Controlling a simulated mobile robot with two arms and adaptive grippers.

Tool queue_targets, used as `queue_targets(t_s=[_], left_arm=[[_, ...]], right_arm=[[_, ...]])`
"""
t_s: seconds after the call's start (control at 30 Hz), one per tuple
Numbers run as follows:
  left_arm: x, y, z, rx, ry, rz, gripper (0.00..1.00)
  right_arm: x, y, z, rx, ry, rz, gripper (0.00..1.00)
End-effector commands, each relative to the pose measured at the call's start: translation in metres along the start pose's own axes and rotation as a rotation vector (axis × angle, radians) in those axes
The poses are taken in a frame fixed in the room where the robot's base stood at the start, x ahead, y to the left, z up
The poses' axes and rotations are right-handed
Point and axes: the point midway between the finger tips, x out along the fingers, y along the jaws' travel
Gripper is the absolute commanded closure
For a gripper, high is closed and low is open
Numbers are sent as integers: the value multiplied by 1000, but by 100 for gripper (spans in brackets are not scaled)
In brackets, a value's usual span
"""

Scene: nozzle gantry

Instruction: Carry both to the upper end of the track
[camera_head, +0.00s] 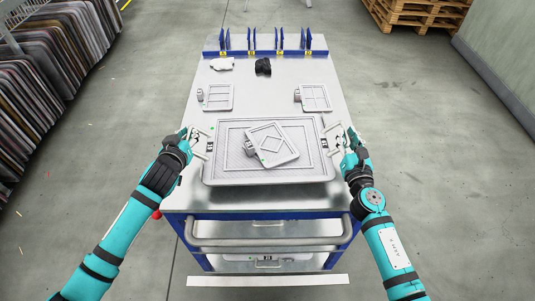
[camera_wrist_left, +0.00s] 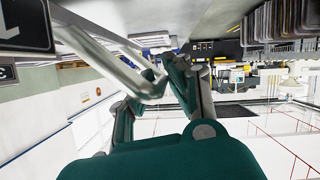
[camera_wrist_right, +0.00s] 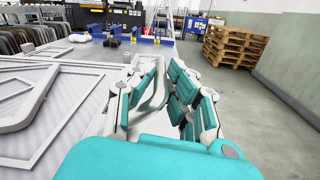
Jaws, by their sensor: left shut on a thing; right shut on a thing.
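A large grey rectangular tray (camera_head: 212,165) with a raised rim lies near the front of the metal table. A smaller grey frame (camera_head: 288,155) with a diamond inside lies tilted on it. My left gripper (camera_head: 194,142) is shut on the tray's left handle, beside a black label; the handle shows as a pale bar in the left wrist view (camera_wrist_left: 110,65). My right gripper (camera_head: 343,140) is shut on the right handle; the tray's ribbed edge (camera_wrist_right: 95,85) shows in the right wrist view. The fingers partly hide both handles. No track can be made out for certain.
Two small grey frames (camera_head: 219,97) (camera_head: 315,97) lie behind the tray. A white part (camera_head: 222,64) and a black part (camera_head: 263,66) lie further back. Blue uprights (camera_head: 253,40) line the table's far edge.

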Motion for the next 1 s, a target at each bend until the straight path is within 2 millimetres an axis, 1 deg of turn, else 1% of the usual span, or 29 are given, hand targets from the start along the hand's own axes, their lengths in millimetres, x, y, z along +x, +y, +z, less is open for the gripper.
queue_targets(t_s=[0.03, 0.67, 0.87, 1.0], left_arm=[[0, 0, -4, 1, 8, 0, 100], [-2, 0, -5, 1, 8, 0, 100], [-14, 1, -8, 1, 7, -1, 100], [-27, 1, -12, 1, 7, -2, 100]], right_arm=[[1, 0, 4, 0, -7, -1, 100], [0, -1, 6, -3, -9, -2, 100], [-9, 0, 15, -7, -13, -1, 100], [-21, 3, 21, -6, -6, 0, 100]])
